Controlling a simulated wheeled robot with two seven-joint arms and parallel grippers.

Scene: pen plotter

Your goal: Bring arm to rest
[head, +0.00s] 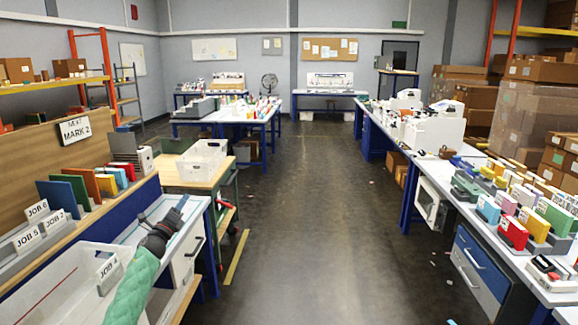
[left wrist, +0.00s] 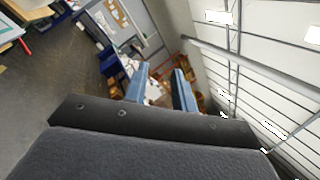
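My left arm comes in at the lower left of the head view in a green sleeve (head: 132,287). It ends in my dark left gripper (head: 182,203), raised over the left bench's white top. In the left wrist view the two blue-grey fingers of the left gripper (left wrist: 161,70) stand apart with a clear gap. Nothing shows between them but the distant room. That view looks out over the room, with the ceiling at the right. My right arm and right gripper are not in view.
Close at the left are a white bin (head: 60,278), a rack of coloured folders (head: 92,187) and a MARK 2 sign (head: 75,130). A white crate (head: 203,160) sits on a cart beyond. A crowded workbench (head: 462,215) lines the right. The middle floor (head: 300,220) is free.

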